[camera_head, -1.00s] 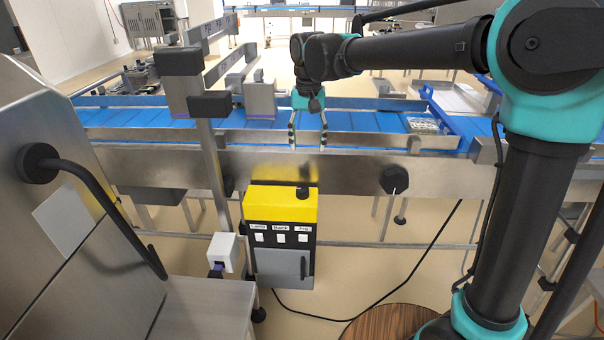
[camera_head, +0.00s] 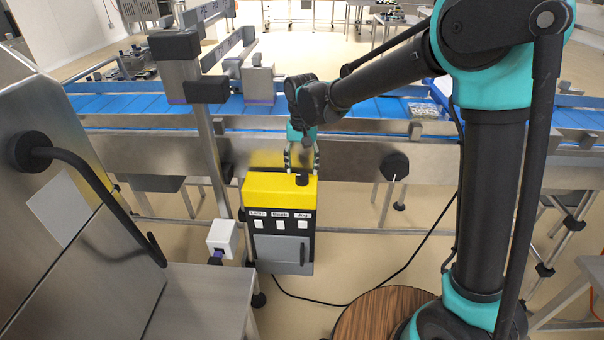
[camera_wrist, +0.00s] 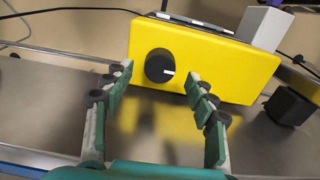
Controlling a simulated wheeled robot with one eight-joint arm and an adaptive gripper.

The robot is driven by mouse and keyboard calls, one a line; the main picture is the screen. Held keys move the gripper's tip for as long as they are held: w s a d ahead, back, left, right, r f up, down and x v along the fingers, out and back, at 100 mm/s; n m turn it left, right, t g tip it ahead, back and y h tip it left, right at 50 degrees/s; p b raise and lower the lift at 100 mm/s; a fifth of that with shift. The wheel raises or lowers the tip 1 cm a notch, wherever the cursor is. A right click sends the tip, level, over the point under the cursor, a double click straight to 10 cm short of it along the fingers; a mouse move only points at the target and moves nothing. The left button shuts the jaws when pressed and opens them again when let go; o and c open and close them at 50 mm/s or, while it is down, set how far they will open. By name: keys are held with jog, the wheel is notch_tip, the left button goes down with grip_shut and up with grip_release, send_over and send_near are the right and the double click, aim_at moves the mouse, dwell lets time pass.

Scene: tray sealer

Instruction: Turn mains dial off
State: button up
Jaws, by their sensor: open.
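The mains dial is most likely the round black knob (camera_head: 302,180) on top of the yellow control box (camera_head: 262,188). The wrist view shows this knob (camera_wrist: 156,66) on the yellow face, with a white mark pointing right. My gripper (camera_head: 302,163) is open and points down just above the knob. In the wrist view, the fingers of my gripper (camera_wrist: 160,78) are spread on either side of the knob's near edge, with nothing between them. I cannot tell whether either finger touches it.
The box front has small labelled white buttons (camera_head: 281,224) and a grey door. Another black knob (camera_head: 394,167) sits on the metal conveyor rail to the right. The blue conveyor (camera_head: 240,108) runs behind. A steel machine (camera_head: 60,230) with a black handle stands at left.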

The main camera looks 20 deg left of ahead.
aim_at(301, 177)
jog(key=shift+f, duration=1.45)
jog(key=c, duration=1.2)
jog(key=shift+o, duration=0.2)
